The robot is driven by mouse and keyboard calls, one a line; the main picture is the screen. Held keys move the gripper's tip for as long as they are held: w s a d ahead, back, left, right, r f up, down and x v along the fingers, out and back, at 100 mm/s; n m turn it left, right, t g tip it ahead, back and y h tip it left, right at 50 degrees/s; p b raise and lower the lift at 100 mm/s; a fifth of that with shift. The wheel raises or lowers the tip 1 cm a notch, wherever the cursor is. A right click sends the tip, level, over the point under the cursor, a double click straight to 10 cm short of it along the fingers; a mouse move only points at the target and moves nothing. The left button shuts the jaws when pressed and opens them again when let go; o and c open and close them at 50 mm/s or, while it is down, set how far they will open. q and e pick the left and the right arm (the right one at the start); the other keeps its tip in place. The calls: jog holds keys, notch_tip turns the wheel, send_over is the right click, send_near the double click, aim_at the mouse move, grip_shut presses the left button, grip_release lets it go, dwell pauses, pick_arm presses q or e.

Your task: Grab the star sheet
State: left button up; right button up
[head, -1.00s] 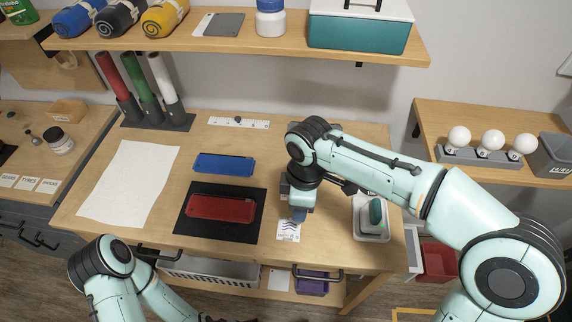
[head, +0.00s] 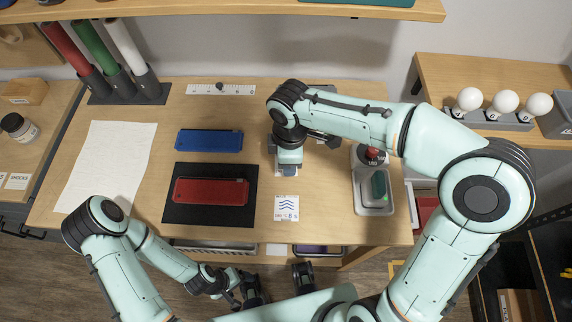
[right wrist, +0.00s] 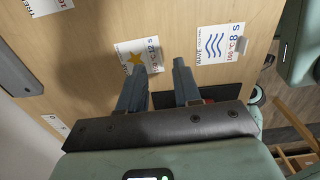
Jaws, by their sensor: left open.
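The star sheet (right wrist: 138,56), a small white sheet with a yellow star and print, lies flat on the wooden table. In the right wrist view it is just beyond my right gripper (right wrist: 160,75), whose two fingers are apart with nothing held between them. In the head view my right gripper (head: 288,168) points down at the table and hides most of the star sheet. The wave sheet (head: 286,208) lies nearer the front edge and also shows in the right wrist view (right wrist: 219,43). My left gripper (head: 277,282) is open and empty below the table's front edge.
A red block (head: 211,191) lies on a black mat (head: 211,216), with a blue block (head: 209,140) behind. White paper (head: 106,165) is at left. A ruler (head: 221,89) lies at the back.

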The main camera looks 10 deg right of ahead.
notch_tip(320, 180, down, 5)
jog(key=shift+w+a+f+b, duration=0.1)
jog(key=shift+a+b, duration=0.05)
jog(key=shift+b, duration=0.15)
grip_shut()
jog(key=shift+r, duration=0.2)
